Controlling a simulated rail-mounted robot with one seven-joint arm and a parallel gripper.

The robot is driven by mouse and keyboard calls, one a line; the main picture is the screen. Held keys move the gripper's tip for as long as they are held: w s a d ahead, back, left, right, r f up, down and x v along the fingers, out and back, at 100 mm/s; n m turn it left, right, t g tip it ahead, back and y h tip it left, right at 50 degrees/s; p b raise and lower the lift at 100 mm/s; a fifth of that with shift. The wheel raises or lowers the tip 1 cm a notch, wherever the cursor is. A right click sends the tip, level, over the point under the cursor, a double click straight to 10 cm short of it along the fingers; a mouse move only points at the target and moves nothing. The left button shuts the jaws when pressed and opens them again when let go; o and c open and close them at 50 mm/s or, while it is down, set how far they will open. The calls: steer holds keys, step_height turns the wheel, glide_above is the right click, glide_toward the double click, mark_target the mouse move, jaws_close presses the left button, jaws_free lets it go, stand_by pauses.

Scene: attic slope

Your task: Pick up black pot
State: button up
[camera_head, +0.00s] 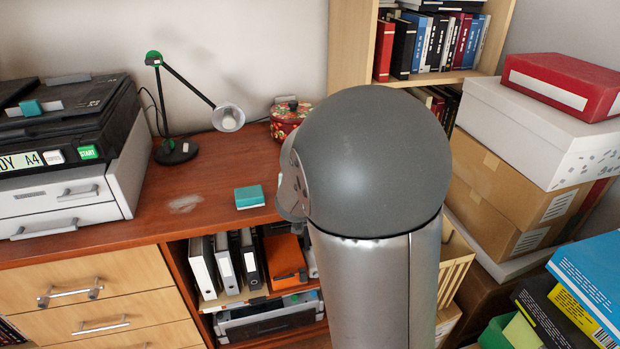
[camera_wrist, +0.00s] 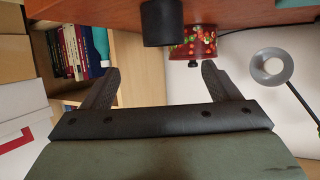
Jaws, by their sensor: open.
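The black pot (camera_wrist: 162,24) is a plain dark cylinder on the reddish wooden desk (camera_wrist: 235,13); the wrist view shows the scene upside down, so the pot hangs from the top edge there. My gripper (camera_wrist: 160,70) is open and empty, its two fingers spread to either side of the pot's line in the picture. The pot is ahead of the fingertips, not visibly between or touching them. In the head view my arm covers the centre right, and neither the pot nor the fingers show there.
A red floral tin (camera_wrist: 192,42) stands close to the pot, also in the head view (camera_head: 287,118). A desk lamp (camera_head: 229,118), teal block (camera_head: 249,197) and printer (camera_head: 70,150) are on the desk. A teal object (camera_wrist: 101,45) and a bookshelf (camera_head: 430,76) are near; stacked boxes (camera_head: 540,130) stand right.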

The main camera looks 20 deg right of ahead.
steer(key=b+x, duration=0.1)
steer(key=x, duration=0.7)
steer(key=shift+w+d+f, duration=0.15)
steer(key=shift+w+f, duration=0.1)
steer(key=shift+w, duration=0.05)
steer(key=shift+a+x, duration=0.15)
steer(key=shift+x, duration=1.15)
steer(key=shift+a+x, duration=0.15)
steer(key=shift+x, duration=1.2)
steer(key=shift+w+f, duration=0.1)
steer(key=c, duration=1.2)
